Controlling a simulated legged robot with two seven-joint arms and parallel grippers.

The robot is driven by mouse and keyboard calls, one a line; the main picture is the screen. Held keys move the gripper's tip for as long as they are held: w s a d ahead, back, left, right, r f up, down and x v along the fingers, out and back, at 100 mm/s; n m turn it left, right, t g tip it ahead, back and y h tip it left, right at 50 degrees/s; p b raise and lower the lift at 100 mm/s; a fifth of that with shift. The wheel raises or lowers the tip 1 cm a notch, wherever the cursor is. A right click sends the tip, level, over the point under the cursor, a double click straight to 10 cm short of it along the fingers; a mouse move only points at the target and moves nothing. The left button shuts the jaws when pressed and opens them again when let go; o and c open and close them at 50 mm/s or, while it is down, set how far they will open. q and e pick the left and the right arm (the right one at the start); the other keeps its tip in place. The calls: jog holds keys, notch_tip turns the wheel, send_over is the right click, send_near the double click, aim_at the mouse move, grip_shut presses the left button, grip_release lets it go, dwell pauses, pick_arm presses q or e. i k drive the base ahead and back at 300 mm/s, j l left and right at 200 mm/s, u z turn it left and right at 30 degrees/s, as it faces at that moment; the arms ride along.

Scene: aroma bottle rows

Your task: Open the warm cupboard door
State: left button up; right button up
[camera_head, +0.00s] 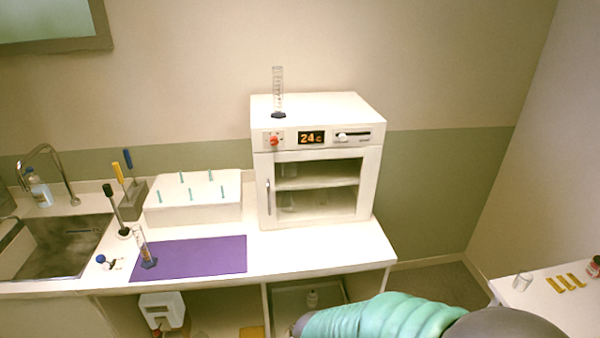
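The warm cupboard (381,196) is a white box on the counter against the back wall. Its front door (264,168) has a glass pane and looks shut, with a vertical metal handle (269,197) on its left side. A shelf and some faint glassware show through the pane. Above the door are a red knob, an orange display reading about 24 and a slider. A green-sleeved arm of mine enters from the bottom right, below and in front of the counter, well apart from the cupboard. I cannot make out gripper fingers in this view.
A glass cylinder (278,95) stands on the cupboard's top. Left of it are a white box with pegs (193,212), a purple mat (205,257), a small cylinder (144,250) and a sink (60,250). Counter in front of the cupboard is clear. Another table (530,300) stands right.

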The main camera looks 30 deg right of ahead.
aim_at(371, 155)
jog(key=z, duration=1.2)
jog(key=i+u, duration=0.4)
jog(key=i, duration=0.6)
